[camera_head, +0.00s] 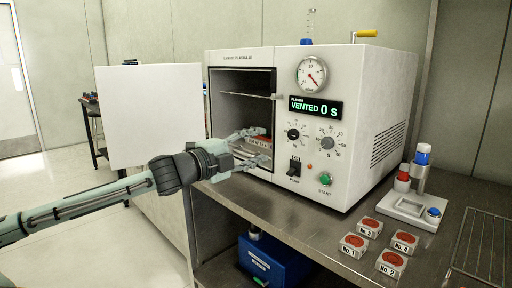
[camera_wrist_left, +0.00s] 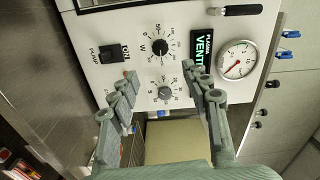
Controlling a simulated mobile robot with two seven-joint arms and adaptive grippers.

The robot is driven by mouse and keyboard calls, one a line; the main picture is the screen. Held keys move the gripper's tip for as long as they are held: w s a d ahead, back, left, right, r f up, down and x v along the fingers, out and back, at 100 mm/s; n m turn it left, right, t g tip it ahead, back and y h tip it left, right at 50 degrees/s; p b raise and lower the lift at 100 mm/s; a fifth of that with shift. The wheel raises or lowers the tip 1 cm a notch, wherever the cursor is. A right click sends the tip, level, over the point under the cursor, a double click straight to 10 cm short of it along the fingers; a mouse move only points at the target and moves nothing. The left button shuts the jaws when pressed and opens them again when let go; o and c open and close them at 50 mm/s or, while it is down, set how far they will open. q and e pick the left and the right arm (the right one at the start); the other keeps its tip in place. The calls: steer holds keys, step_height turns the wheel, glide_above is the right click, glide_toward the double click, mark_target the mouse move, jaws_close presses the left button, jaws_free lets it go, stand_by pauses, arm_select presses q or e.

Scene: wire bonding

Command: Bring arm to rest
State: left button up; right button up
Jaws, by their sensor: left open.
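My left gripper (camera_head: 262,148) is open at the mouth of the plasma machine (camera_head: 370,110), with its arm coming in from the left. Its two fingers are spread apart, and they also show in the left wrist view (camera_wrist_left: 160,74) with nothing held between them. The machine's door (camera_head: 150,110) stands open to the left. My right gripper is not in view.
The display (camera_head: 315,107) reads VENTED 0 S. Several numbered blocks with red tops (camera_head: 368,228) lie on the steel bench, near a small stand (camera_head: 412,205) with bottles. A wire rack (camera_head: 482,245) lies at the right. A blue unit (camera_head: 270,262) is below. Open floor lies to the left.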

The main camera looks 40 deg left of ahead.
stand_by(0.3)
arm_select(q)
steer(key=s+a+f+n+g+y, duration=0.25)
steer(key=a+f, duration=0.35)
steer(key=f, duration=0.3)
steer(key=s+a+f+n+g+y, duration=0.1)
steer(key=s+a+f+n+y, duration=0.2)
steer(key=a+f, duration=0.45)
steer(key=s+d+f+n+g, duration=0.15)
steer(key=s+f, duration=0.25)
steer(key=f, duration=0.6)
steer(key=s+d+f+n+g, duration=0.1)
steer(key=s+f+n+g, duration=0.2)
steer(key=f, duration=0.7)
steer(key=s+d+f+n+g, duration=0.2)
steer(key=s+f+n, duration=0.15)
steer(key=f, duration=0.65)
steer(key=s+d+f+g+h, duration=0.1)
steer(key=s+d+f+g, duration=0.1)
steer(key=s+d+f, duration=0.2)
steer(key=s+d+f+n+g, duration=0.1)
steer(key=s+d+f, duration=0.3)
steer(key=d+f, duration=0.5)
steer(key=s+d+f+n+g+h, duration=0.1)
steer(key=s+d+f, duration=0.4)
steer(key=d, duration=0.7)
step_height(320, 180, down, 3)
steer(key=shift+d+r+g+h, duration=0.15)
steer(key=shift+d+g+h, duration=0.15)
steer(key=shift+g, duration=0.6)
